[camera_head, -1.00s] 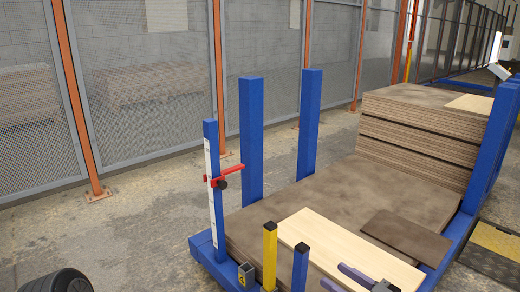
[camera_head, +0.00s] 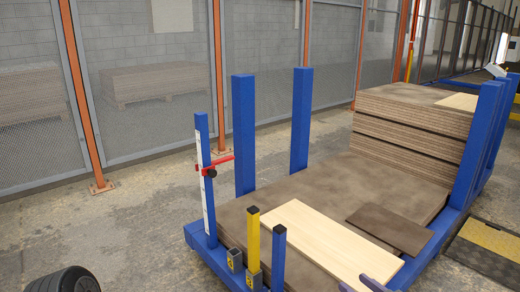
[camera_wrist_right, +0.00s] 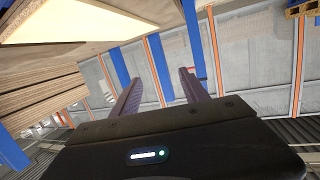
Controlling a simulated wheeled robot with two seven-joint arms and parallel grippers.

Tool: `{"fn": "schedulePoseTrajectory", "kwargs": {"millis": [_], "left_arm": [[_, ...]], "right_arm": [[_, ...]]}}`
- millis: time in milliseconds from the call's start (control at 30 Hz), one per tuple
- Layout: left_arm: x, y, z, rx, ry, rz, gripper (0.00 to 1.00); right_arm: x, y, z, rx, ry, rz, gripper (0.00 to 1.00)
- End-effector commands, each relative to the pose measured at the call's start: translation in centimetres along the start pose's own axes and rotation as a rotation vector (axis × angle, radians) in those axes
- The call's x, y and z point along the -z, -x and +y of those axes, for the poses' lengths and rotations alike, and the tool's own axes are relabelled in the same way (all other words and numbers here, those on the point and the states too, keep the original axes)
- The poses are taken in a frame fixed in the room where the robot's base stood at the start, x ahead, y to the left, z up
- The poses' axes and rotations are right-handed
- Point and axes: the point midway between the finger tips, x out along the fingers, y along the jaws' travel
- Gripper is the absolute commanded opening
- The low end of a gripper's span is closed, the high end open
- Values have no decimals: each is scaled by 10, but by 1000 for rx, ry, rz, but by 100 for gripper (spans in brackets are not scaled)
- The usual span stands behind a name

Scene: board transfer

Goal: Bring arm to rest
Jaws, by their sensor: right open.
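My right gripper (camera_head: 359,285) shows only as purple fingertips at the bottom edge of the head view, by the near end of a pale board (camera_head: 325,240). In the right wrist view my right gripper (camera_wrist_right: 160,76) has its two purple fingers apart, with nothing between them. The pale board lies flat on a wide brown board (camera_head: 335,183) in a blue frame. A small dark brown board (camera_head: 390,230) lies to its right. My left gripper is not in view.
Blue posts (camera_head: 243,135) and a yellow post (camera_head: 252,240) stand around the boards. A tall board stack (camera_head: 410,130) is at the back right. A red clamp (camera_head: 217,163) sits on the left post. Mesh fencing runs behind. Bare floor (camera_head: 110,225) lies to the left.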

Motion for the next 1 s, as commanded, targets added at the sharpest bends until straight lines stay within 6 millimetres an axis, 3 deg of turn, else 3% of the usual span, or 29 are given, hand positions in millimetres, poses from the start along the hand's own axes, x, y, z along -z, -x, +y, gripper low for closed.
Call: {"fn": "schedulePoseTrajectory", "kwargs": {"millis": [133,267,367,500,600,700,867,900,1000], "left_arm": [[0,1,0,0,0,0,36],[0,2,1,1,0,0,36],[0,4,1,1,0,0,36],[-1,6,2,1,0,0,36],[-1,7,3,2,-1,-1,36],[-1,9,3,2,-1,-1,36],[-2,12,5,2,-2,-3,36],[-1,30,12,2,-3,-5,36],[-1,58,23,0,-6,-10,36]], "right_arm": [[-46,-4,9,-105,-111,-127,52],[-104,-4,1,-186,-245,-286,52],[-161,3,-24,-231,-370,-451,52],[-239,29,-86,-267,-550,-718,52],[-276,52,-129,-275,-640,-871,52],[-303,74,-170,-272,-701,-998,52],[-331,102,-236,-199,-698,-1149,52],[-310,103,-237,-194,-689,-1144,52],[-281,109,-238,-195,-693,-1143,52]]}}
